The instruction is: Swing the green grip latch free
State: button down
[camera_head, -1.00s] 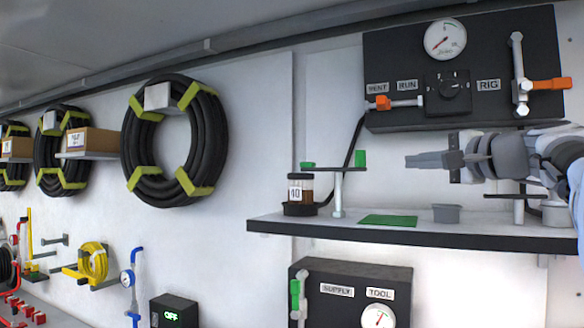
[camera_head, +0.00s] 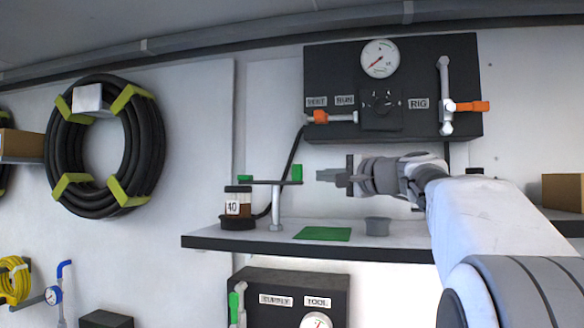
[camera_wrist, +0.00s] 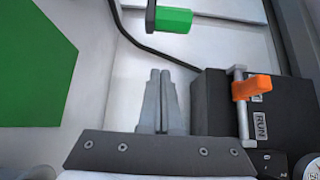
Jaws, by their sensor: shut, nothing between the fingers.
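A latch bar on a short post (camera_head: 276,205) stands on the shelf, with an upright green grip (camera_head: 297,173) at its right end and a smaller green piece (camera_head: 245,178) at its left end. My gripper (camera_head: 319,175) points left, just right of the upright grip at about the same height in the picture. In the wrist view, a green grip (camera_wrist: 173,20) on a dark bar is at the top, beyond my fingertips (camera_wrist: 160,72) and apart from them. The fingers are together and empty. Their exact depth relative to the grip cannot be told.
The shelf (camera_head: 330,250) holds a brown jar (camera_head: 238,201), a green mat (camera_head: 322,233) and a grey cup (camera_head: 377,226). A black gauge panel (camera_head: 340,90) with orange-handled valves (camera_head: 470,106) is above. A black hose (camera_head: 290,165) runs behind the latch. A lower panel has another green handle (camera_head: 234,306).

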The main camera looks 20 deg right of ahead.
jog(key=shift+s+a, duration=0.3)
jog(key=shift+a, duration=0.6)
jog(key=shift+s+a, duration=0.25)
jog(key=shift+a, duration=0.65)
jog(key=shift+s, duration=0.1)
jog(key=shift+s+a+m+h, duration=0.15)
jog(key=shift+m+h, duration=0.15)
jog(key=shift+h, duration=0.2)
